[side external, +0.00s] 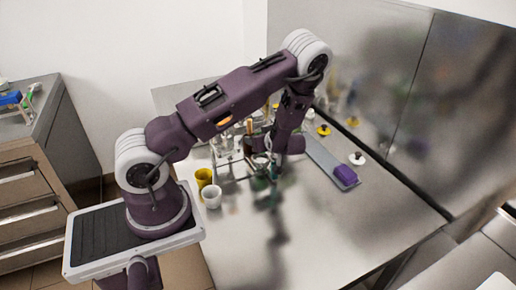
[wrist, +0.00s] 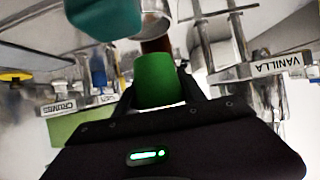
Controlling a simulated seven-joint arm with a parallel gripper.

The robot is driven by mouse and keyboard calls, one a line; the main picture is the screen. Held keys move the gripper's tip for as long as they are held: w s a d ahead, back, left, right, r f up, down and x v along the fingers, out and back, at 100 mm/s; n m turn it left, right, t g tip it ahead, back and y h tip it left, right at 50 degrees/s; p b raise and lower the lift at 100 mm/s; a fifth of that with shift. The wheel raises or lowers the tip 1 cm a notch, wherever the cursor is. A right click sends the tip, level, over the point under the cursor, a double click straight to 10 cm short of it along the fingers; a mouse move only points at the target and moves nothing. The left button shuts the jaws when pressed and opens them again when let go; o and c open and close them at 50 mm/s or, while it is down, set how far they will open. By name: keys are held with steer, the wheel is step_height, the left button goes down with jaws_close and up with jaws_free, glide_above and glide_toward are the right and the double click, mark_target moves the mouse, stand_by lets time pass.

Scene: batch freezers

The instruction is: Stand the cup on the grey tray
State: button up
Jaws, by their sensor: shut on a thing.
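In the wrist view, a green cup (wrist: 158,80) sits between the two dark fingers of my gripper (wrist: 160,92), which is shut on it. In the side view my gripper (side external: 264,157) is low over the table among the racks and small containers. The held cup is hard to make out there. The grey tray (side external: 321,157) is a long narrow strip on the table to the right of my gripper. A purple block (side external: 345,174) sits at its near end.
A yellow cup (side external: 204,178) and a white cup (side external: 211,197) stand left of my gripper. Labelled metal racks (wrist: 270,68) and a teal object (wrist: 105,18) are close around the held cup. A steel wall stands behind the tray. The front table (side external: 320,225) is clear.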

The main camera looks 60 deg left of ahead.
step_height(320, 180, up, 17)
steer(key=w+m+t, duration=0.1)
steer(key=w, duration=0.1)
steer(key=w+m+t, duration=0.1)
steer(key=w, duration=0.2)
steer(key=w+m+t, duration=0.1)
steer(key=w, duration=0.1)
steer(key=shift+w+d, duration=0.3)
steer(key=shift+d, duration=0.05)
steer(key=w+d+m+t+h, duration=0.2)
steer(key=w+d+m+t, duration=0.15)
steer(key=w, duration=0.55)
steer(key=m+t+h, duration=0.6)
steer(key=m+h, duration=0.3)
steer(key=m, duration=0.2)
glide_above(333, 161)
steer(key=shift+h, duration=0.3)
step_height(333, 161, down, 22)
steer(key=shift+w, duration=0.1)
